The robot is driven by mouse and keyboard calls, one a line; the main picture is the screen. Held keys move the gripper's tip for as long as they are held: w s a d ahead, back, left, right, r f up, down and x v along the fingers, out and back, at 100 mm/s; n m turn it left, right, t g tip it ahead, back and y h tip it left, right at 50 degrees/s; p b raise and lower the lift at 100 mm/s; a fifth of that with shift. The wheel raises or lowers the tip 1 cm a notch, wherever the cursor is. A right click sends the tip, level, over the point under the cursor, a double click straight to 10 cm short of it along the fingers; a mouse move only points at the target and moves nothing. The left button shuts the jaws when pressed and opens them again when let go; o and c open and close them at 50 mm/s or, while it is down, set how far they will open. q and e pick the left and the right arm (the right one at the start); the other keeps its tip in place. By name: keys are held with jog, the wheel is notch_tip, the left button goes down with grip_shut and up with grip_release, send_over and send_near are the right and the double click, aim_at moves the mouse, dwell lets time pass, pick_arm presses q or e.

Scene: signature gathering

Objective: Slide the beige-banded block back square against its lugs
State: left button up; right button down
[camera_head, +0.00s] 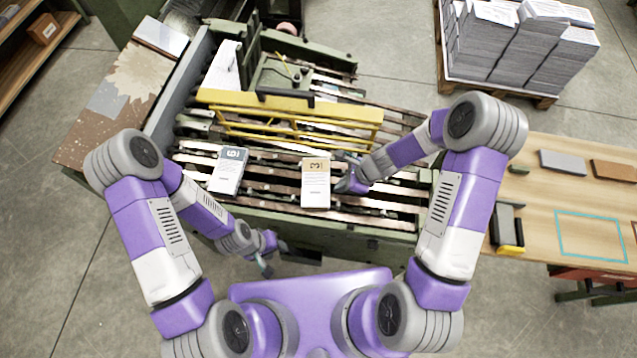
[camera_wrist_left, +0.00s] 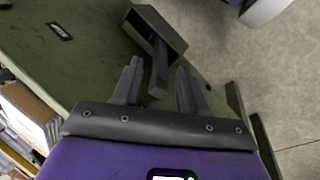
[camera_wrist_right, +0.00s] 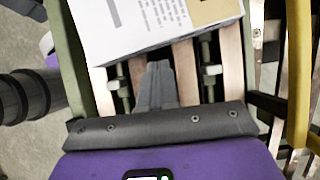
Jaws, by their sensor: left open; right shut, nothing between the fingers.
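The beige-banded block (camera_head: 316,184), white with a tan band at its far end, lies across the slats of the machine bed. It looks slightly turned to the slats. My right gripper (camera_head: 352,182) is shut and empty, low beside the block's right side. In the right wrist view the closed fingertips (camera_wrist_right: 157,72) are close to the edge of the block (camera_wrist_right: 140,30); whether they touch is unclear. I cannot make out clearly which parts are the lugs. My left gripper (camera_head: 270,258) is open below the bed's front edge; its fingers also show in the left wrist view (camera_wrist_left: 156,85).
A grey-banded block (camera_head: 229,172) lies to the left on the slats. A yellow guard rail (camera_head: 290,112) crosses behind both blocks. A dark green bracket (camera_wrist_left: 158,35) is near my left fingers. A wooden table (camera_head: 570,190) stands right, and a paper-stacked pallet (camera_head: 520,50) behind.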

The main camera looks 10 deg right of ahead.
pick_arm(q)
notch_tip(320, 180, up, 6)
jog(key=p, duration=0.5)
jog(key=shift+f, duration=0.1)
pick_arm(e)
notch_tip(320, 180, up, 6)
jog(key=shift+r, duration=0.25)
jog(key=shift+w+a, duration=0.1)
jog(key=shift+f, duration=0.1)
